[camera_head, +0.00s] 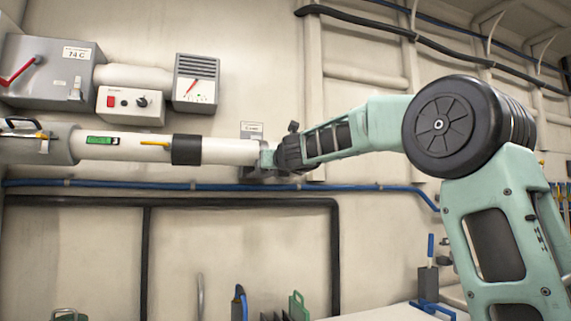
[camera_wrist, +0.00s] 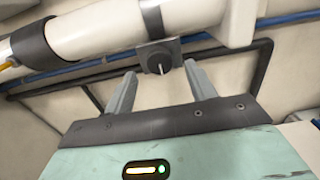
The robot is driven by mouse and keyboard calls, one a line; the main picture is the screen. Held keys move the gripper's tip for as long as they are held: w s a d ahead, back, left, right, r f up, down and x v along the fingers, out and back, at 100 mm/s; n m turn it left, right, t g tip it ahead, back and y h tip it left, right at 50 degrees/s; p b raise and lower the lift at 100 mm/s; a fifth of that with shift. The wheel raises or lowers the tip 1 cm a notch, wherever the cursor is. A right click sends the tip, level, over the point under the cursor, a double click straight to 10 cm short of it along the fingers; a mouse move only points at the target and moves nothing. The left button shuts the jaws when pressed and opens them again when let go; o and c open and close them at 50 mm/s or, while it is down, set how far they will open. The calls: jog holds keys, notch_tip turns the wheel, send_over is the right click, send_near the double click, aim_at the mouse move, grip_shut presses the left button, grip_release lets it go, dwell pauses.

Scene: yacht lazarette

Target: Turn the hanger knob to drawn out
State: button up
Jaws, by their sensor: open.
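The hanger knob (camera_wrist: 160,63) is a small round dark knob with a white pointer line, on a dark square plate (camera_wrist: 151,48) below the white pipe (camera_wrist: 95,33) in the wrist view. The pointer stands nearly upright in that picture. My gripper (camera_wrist: 160,69) is open, with one pale finger on each side of the knob's line and nothing between them. Whether the fingertips reach the knob's sides I cannot tell. In the head view my gripper (camera_head: 280,155) is at the pipe's right end and hides the knob; a small label (camera_head: 252,129) shows above.
A blue hose (camera_head: 200,187) and a black pipe frame (camera_head: 240,202) run below the white pipe. A switch box (camera_head: 130,104), a gauge (camera_head: 195,85) and a grey box with a red lever (camera_head: 55,75) are on the wall at left. Tools stand on the bench below.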

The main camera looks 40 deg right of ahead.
jog(key=v, duration=1.3)
jog(key=shift+s+b, duration=0.3)
jog(key=shift+b, duration=0.05)
jog(key=shift+a, duration=0.1)
